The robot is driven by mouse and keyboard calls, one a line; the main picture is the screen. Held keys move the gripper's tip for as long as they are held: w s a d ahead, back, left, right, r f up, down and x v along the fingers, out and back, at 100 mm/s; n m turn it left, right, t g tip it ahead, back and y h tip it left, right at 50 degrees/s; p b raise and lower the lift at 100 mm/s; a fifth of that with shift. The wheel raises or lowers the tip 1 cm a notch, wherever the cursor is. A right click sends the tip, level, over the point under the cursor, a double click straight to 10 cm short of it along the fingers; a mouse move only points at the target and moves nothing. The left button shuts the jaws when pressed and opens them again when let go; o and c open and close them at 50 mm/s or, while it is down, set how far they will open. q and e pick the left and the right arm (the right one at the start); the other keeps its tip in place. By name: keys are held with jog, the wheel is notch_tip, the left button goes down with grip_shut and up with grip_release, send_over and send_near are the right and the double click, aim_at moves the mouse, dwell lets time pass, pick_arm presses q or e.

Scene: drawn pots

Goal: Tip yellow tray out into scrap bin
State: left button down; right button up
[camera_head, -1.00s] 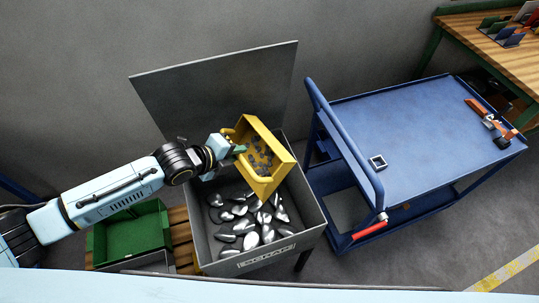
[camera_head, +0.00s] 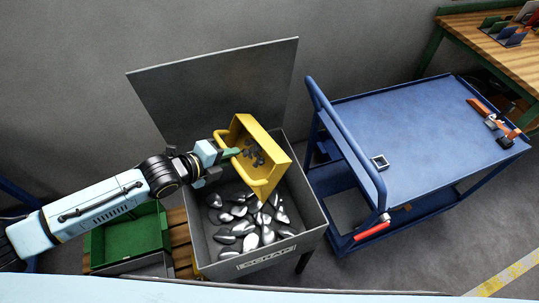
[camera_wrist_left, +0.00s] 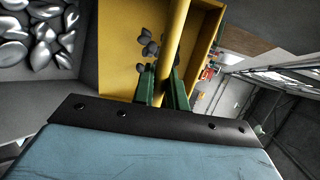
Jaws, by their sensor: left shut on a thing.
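The yellow tray (camera_head: 270,143) is held tilted above the grey scrap bin (camera_head: 306,222). Several dark pieces (camera_head: 254,158) lie inside the tray; they also show in the left wrist view (camera_wrist_left: 147,45). My left gripper (camera_head: 236,153) is shut on the tray's handle bar, and its green fingers (camera_wrist_left: 163,92) close around the yellow bar in the left wrist view. The bin holds many shiny silver pieces (camera_head: 240,228) and its lid (camera_head: 215,95) stands open behind. My right gripper is not in view.
A blue cart (camera_head: 420,130) with a raised handle stands right of the bin, with a small square metal part (camera_head: 379,162) on top. A green crate (camera_head: 128,238) sits left of the bin. A wooden bench (camera_head: 490,35) is at the far right.

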aim_at(268, 136)
pick_arm(q)
jog(key=shift+r, duration=0.1)
dwell(0.4)
jog(key=w+d+r+g+y+p, duration=0.1)
jog(key=w+d+g+y+p, duration=0.2)
jog(key=w+d+p, duration=0.1)
jog(key=shift+d+r+m+y+p, duration=0.2)
jog(key=shift+d+m+y+p, duration=0.25)
jog(key=shift+p, duration=0.8)
jog(key=w+d+f+g+y+b, duration=0.2)
jog(key=d+b, duration=0.1)
jog(key=w+d+f+g+y+b, duration=0.1)
jog(key=shift+w+d+b, duration=0.15)
jog(key=shift+d+b, duration=0.05)
jog(key=shift+b, duration=0.15)
jog(key=shift+w+d+b, duration=0.15)
jog(key=shift+d+b, duration=0.05)
jog(key=shift+b, duration=0.2)
jog(key=shift+y, duration=0.35)
jog(key=shift+r, duration=0.15)
